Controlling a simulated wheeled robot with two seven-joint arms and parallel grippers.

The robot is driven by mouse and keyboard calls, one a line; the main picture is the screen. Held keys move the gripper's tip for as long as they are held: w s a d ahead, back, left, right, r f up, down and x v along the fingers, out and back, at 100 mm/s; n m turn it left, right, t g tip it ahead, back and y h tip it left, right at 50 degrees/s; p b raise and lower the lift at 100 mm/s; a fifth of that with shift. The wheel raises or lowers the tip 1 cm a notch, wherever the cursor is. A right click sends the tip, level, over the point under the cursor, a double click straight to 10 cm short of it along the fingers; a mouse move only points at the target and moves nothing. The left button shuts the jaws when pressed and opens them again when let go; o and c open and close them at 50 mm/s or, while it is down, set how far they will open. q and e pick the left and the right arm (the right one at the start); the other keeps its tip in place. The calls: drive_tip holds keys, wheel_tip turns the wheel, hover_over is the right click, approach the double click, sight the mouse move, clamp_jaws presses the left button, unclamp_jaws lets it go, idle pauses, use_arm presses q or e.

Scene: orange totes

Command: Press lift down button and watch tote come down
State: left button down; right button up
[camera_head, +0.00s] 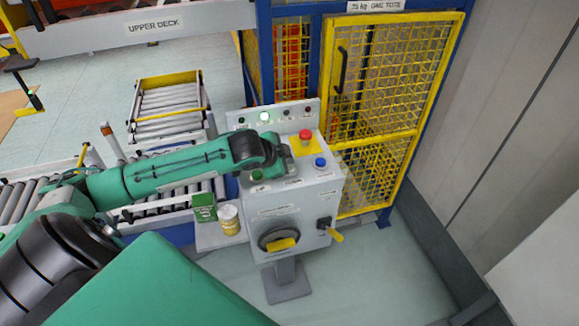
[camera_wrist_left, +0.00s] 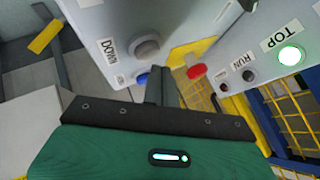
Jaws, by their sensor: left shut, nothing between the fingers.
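The grey control box (camera_head: 290,210) stands on a post in the middle of the head view. My left gripper (camera_head: 286,163) reaches over its top panel from the left and hides part of it. In the left wrist view my left gripper (camera_wrist_left: 160,82) is shut and empty. Its tip points at the panel near the grey button (camera_wrist_left: 147,48) beside the DOWN label (camera_wrist_left: 111,49); whether they touch I cannot tell. The TOP lamp (camera_wrist_left: 290,55) glows green, also in the head view (camera_head: 264,116). No tote is clearly visible; orange-red shapes (camera_head: 290,60) show behind the cage mesh.
A red mushroom button (camera_head: 305,136) on a yellow plate and a blue button (camera_head: 320,162) sit close to my gripper. A green button (camera_head: 257,174) is beside it. The yellow mesh cage (camera_head: 385,90) stands behind.

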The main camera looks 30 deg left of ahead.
use_arm(q)
drive_tip(key=shift+f, duration=0.35)
